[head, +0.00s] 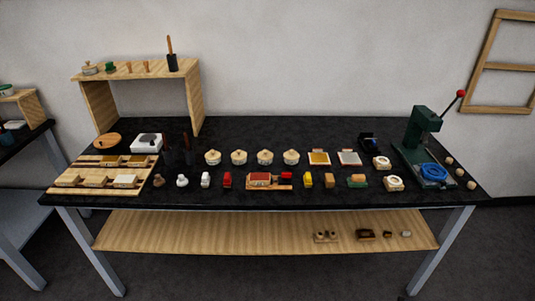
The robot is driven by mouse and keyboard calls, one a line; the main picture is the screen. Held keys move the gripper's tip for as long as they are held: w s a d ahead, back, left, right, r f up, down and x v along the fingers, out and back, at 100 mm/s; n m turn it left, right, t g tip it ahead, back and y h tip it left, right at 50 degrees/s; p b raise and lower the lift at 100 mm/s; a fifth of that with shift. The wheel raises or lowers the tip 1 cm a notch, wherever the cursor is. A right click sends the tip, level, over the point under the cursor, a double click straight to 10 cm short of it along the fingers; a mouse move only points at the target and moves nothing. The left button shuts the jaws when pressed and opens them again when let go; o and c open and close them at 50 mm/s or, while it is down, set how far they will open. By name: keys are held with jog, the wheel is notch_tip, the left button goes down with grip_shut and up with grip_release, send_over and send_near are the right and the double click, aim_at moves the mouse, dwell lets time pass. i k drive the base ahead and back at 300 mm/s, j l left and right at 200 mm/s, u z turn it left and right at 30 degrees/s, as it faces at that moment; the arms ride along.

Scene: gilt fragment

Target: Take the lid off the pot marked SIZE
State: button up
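Several small cream pots with lids stand in a row near the middle of the black table: one at the left (213,158), two in the middle (239,158) (265,158), and one at the right (291,158). Each appears to have its lid on, with a small knob on top. Any markings are too small to read, so I cannot tell which pot is marked SIZE. My gripper is not in view.
The black table (330,130) has a row of small bottles and blocks in front of the pots. A wooden shelf stand (195,100) and wooden tray (75,187) are at the left. A green press (420,130) stands at the right. The table's back middle is clear.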

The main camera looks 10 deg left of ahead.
aim_at(264, 155)
jog(key=i+j+u, duration=0.1)
jog(key=i+j, duration=0.2)
jog(key=i, duration=0.15)
jog(key=i+j+u, duration=0.1)
jog(key=i+j, duration=0.2)
jog(key=i, duration=0.15)
jog(key=i+j+u, duration=0.1)
jog(key=i+j, duration=0.15)
jog(key=i, duration=0.2)
jog(key=i+j+u, duration=0.1)
jog(key=i, duration=0.35)
jog(key=j, duration=0.1)
